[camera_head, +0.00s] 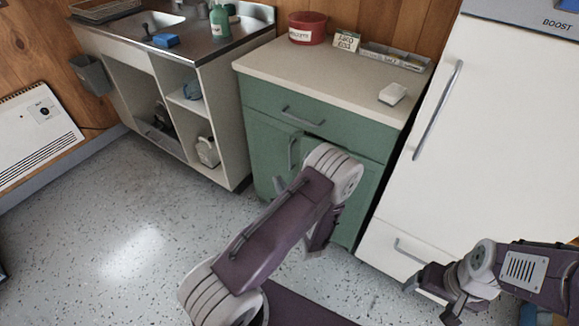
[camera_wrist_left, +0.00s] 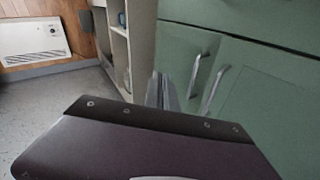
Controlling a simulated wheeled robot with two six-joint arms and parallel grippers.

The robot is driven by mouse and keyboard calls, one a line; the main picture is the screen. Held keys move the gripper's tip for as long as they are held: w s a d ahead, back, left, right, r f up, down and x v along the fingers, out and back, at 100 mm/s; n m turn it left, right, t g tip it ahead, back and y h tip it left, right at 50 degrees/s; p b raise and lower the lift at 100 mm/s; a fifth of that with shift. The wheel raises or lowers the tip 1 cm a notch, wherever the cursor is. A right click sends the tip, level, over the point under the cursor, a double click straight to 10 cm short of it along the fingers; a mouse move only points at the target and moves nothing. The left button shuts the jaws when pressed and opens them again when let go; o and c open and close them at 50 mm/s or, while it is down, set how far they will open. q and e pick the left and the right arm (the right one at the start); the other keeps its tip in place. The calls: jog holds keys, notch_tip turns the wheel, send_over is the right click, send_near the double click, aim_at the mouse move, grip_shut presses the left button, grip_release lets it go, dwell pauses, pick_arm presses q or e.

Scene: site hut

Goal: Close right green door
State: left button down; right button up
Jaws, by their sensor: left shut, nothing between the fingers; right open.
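The green cabinet has a drawer above two doors. The right green door (camera_head: 366,196) is partly hidden behind my left arm in the head view. In the left wrist view the right door (camera_wrist_left: 262,105) shows its bar handle (camera_wrist_left: 215,87). A dark gap shows under the drawer near its top; how far it stands open is unclear. The left green door (camera_head: 264,150) has its own handle (camera_head: 292,153) and looks closed. My right gripper (camera_head: 428,300) is open and empty, low before the fridge.
A white fridge (camera_head: 480,130) stands right of the cabinet, with a lower drawer handle (camera_head: 412,252). An open-shelved sink unit (camera_head: 215,110) stands left. The worktop (camera_head: 330,70) carries a red tub (camera_head: 307,28). Speckled floor (camera_head: 120,215) is clear at left.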

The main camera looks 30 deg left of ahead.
pick_arm(q)
jog(key=s+d+f+g+h+b, duration=0.2)
jog(key=s+f+g+h, duration=0.3)
jog(key=s+f+g, duration=0.85)
jog(key=s+d+f+n+t+h+b, duration=0.1)
jog(key=d+f+h+b, duration=0.1)
jog(key=d+h, duration=0.3)
jog(key=s+d+f+n+h+b, duration=0.1)
jog(key=s+d+f+h+b, duration=0.15)
jog(key=d, duration=0.35)
jog(key=w+d+r+n+t+h+b, duration=0.2)
jog(key=w+r+t+b, duration=0.15)
jog(key=w, duration=0.35)
jog(key=w+d+r+n+t+h+b, duration=0.1)
jog(key=w+d+r+t+h+b, duration=0.15)
jog(key=w+r+t, duration=0.4)
jog(key=w+a+r+n+t+y+b, duration=0.25)
jog(key=a+r+b, duration=0.2)
jog(key=a, duration=0.45)
jog(key=w+a+r+n+t+y+b, duration=0.2)
jog(key=a+r+n+t+b, duration=0.1)
jog(key=a+r, duration=0.4)
send_near(304, 152)
notch_tip(304, 152, down, 2)
jog(key=shift+m, duration=0.25)
jog(key=w+b, duration=0.1)
jog(key=w, duration=0.5)
jog(key=shift+f+b, duration=0.2)
jog(key=shift+b, duration=0.2)
jog(key=shift+w, duration=0.1)
